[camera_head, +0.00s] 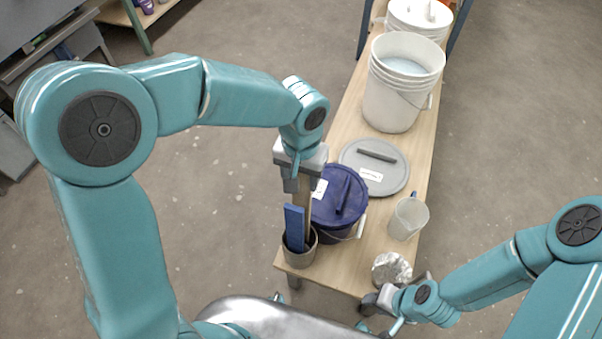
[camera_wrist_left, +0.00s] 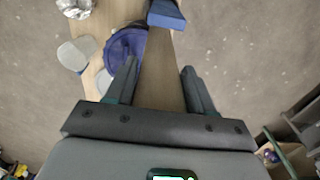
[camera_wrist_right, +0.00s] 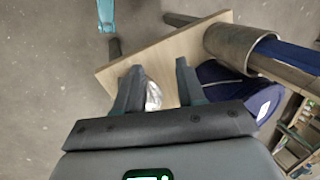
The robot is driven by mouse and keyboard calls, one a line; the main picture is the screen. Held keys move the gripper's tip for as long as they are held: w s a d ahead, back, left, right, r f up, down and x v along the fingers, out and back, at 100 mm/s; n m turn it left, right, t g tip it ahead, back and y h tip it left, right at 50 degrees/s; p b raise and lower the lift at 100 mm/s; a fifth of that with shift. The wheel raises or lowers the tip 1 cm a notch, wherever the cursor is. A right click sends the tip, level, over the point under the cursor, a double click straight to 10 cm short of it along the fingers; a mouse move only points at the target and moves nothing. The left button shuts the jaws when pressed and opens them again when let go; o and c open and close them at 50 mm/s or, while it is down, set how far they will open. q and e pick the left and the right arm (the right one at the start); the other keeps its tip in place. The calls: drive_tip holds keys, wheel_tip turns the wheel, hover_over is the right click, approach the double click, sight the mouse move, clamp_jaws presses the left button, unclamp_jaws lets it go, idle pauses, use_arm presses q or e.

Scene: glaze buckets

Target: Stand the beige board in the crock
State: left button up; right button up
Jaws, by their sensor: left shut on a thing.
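The beige board (camera_head: 307,208) is a long, thin wooden strip, held upright in my left gripper (camera_head: 297,184), which is shut on its upper part. The board also shows between the fingers in the left wrist view (camera_wrist_left: 161,80). The grey-brown crock (camera_head: 300,252) stands at the table's near left corner, below that gripper. A blue board (camera_head: 294,228) stands in the crock. The beige board's lower end appears to be within the crock's mouth beside the blue board; its bottom is hidden. My right gripper (camera_wrist_right: 158,80) is open and empty near the table's near edge.
A dark blue lidded bucket (camera_head: 338,200) stands close beside the crock. White buckets (camera_head: 392,105) stand farther back.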

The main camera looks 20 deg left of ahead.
sight(301, 195)
use_arm(q)
drive_tip(key=shift+f+b, duration=3.3)
drive_tip(key=shift+f, duration=0.65)
drive_tip(key=o, duration=1.4)
drive_tip(key=shift+c, duration=0.9)
